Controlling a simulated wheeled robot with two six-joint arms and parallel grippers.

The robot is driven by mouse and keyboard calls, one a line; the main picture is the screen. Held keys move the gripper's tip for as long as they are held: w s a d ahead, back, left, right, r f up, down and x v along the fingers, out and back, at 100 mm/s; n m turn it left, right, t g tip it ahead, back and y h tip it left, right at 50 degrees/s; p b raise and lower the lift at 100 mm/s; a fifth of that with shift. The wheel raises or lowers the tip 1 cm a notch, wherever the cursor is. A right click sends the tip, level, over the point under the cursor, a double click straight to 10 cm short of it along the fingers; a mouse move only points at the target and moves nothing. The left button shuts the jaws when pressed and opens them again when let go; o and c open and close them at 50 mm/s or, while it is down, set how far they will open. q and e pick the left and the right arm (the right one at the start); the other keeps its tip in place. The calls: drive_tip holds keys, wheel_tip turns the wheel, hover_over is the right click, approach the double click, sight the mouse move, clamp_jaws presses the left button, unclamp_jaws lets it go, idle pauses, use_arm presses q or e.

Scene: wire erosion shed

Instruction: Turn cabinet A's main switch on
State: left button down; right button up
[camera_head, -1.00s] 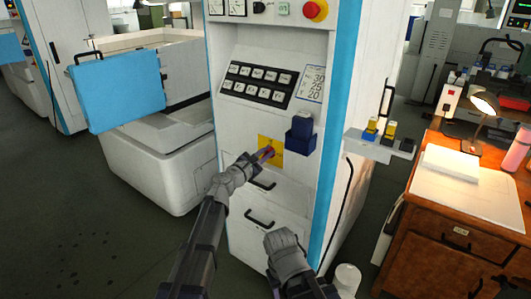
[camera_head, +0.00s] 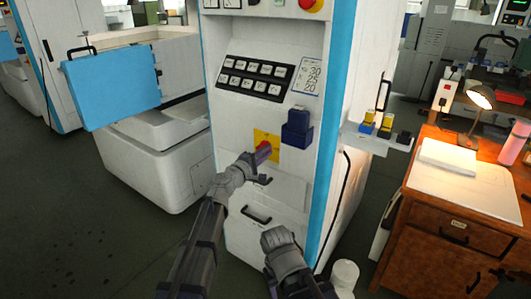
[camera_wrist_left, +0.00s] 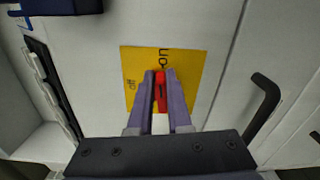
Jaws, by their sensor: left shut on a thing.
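The main switch is a red handle (camera_wrist_left: 160,92) on a yellow plate (camera_wrist_left: 190,75) on the front of the white cabinet. In the left wrist view the handle stands upright, its tip just below the word "on"; "off" is at the plate's left. My left gripper (camera_wrist_left: 161,100) is shut on the red handle, one purple finger on each side. In the head view, the yellow plate (camera_head: 262,136) shows partly behind my left gripper (camera_head: 262,155). My right gripper (camera_head: 283,245) is low in front of the cabinet, apart from the switch; its fingers are hidden.
A dark blue box (camera_head: 297,128) sticks out right of the plate. A black handle (camera_head: 256,215) is below it. A keypad (camera_head: 255,77) and a red knob (camera_head: 311,4) are above. A wooden desk (camera_head: 450,220) stands to the right. Open floor (camera_head: 70,220) lies left.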

use_arm(q)
drive_tip(key=shift+f+m, duration=0.2)
drive_tip(key=shift+m, duration=0.5)
drive_tip(key=shift+s, duration=0.1)
drive_tip(key=c, duration=0.8)
unclamp_jaws()
drive_tip(key=shift+c, duration=0.2)
drive_tip(key=v, duration=0.7)
drive_tip(key=shift+s+a, duration=0.2)
drive_tip(key=shift+s, duration=0.05)
